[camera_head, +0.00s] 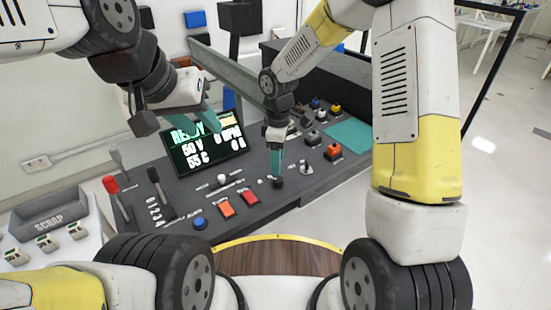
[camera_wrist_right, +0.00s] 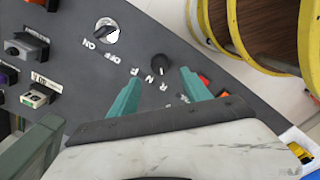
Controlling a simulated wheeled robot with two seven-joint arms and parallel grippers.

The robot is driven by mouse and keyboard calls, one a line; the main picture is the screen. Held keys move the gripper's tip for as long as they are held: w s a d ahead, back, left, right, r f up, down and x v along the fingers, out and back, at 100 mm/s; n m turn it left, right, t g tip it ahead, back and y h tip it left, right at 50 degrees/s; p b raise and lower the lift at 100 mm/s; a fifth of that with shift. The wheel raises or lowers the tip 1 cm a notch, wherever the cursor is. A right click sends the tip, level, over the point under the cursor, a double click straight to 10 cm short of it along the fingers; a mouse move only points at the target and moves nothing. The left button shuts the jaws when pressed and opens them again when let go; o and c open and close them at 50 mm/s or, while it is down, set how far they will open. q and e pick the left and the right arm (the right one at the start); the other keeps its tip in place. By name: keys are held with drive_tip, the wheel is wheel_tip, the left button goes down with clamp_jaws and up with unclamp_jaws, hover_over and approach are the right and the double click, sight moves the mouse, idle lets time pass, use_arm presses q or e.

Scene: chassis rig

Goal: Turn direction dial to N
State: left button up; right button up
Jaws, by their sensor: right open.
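The direction dial (camera_wrist_right: 159,67) is a small black knob on the dark sloping console, with the white letters F, N and R printed beside it in the right wrist view. I cannot tell which letter it points to. In the head view the dial (camera_head: 277,182) is just below the fingertips of my right gripper (camera_head: 275,170). In the right wrist view the right gripper (camera_wrist_right: 160,82) is open, with one teal finger on each side of the dial and nothing held. My left gripper (camera_head: 192,116) hovers in front of the display; its finger gap is unclear.
An ON/OFF switch (camera_wrist_right: 106,31) sits near the dial. The display (camera_head: 207,148), orange button (camera_head: 226,208), red button (camera_head: 250,197), blue button (camera_head: 199,223) and red-knobbed lever (camera_head: 111,185) are to the left. A SCRAP bin (camera_head: 50,215) stands at far left.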

sight(278, 179)
wheel_tip(278, 179, down, 7)
drive_tip(key=shift+f, duration=0.15)
idle(0.4)
clamp_jaws()
drive_tip(key=shift+d+m, duration=0.1)
drive_tip(key=shift+m, duration=0.3)
drive_tip(key=m, duration=0.3)
drive_tip(key=shift+m, duration=2.5)
